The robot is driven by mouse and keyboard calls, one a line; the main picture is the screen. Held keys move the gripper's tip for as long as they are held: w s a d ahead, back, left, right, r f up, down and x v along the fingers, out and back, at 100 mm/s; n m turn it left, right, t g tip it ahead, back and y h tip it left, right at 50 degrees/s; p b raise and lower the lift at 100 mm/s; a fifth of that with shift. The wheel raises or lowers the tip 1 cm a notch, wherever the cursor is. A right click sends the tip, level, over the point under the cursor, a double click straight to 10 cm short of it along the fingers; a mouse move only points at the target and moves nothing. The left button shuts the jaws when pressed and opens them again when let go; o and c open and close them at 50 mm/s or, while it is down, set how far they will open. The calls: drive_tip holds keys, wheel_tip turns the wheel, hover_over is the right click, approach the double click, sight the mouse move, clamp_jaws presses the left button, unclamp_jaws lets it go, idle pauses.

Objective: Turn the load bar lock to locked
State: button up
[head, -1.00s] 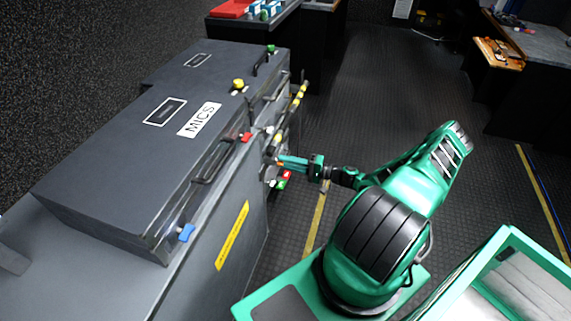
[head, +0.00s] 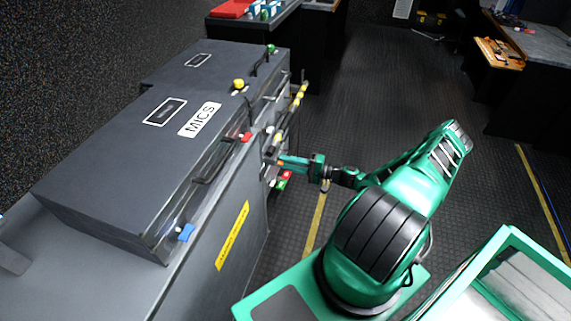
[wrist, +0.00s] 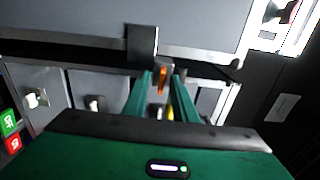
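My gripper (head: 281,160) is at the front of the grey case, near small fittings on its right side. In the wrist view my gripper (wrist: 162,74) has its two green fingers apart, with an orange piece (wrist: 162,80) between their tips. The orange piece looks like the lock's handle, but I cannot tell for sure; gaps seem to show on both sides of it. A red and green marked block (head: 284,180) sits just below my gripper; it also shows in the wrist view (wrist: 10,133). The lock's body is mostly hidden by the fingers.
A grey case marked MICS (head: 120,140) stands on the left, with a blue latch (head: 187,233), a red latch (head: 246,137) and a yellow knob (head: 239,84). A yellow and black bar (head: 299,97) stands beyond my gripper. The floor behind it is clear.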

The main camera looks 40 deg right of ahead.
drive_tip(key=v, duration=1)
drive_tip(key=shift+s+d, duration=0.25)
drive_tip(key=shift+s, duration=0.05)
idle(0.4)
drive_tip(key=s+a+r+n+g+h, duration=0.25)
drive_tip(key=s+r+g, duration=0.3)
drive_tip(key=r, duration=0.55)
drive_tip(key=s+a+r+n+g+h, duration=0.1)
drive_tip(key=s+a+r+g+h, duration=0.4)
drive_tip(key=r, duration=0.6)
drive_tip(key=s+a+r+n+g+h, duration=0.2)
drive_tip(key=s+r+g, duration=0.4)
drive_tip(key=r, duration=0.5)
drive_tip(key=s+a+r+t, duration=0.1)
drive_tip(key=s+r, duration=0.1)
drive_tip(key=s, duration=0.3)
drive_tip(key=s+a+r+m+t+h, duration=0.1)
drive_tip(key=s+a+r, duration=0.1)
drive_tip(key=s, duration=0.3)
drive_tip(key=shift+a+r, duration=0.15)
drive_tip(key=shift+r, duration=0.65)
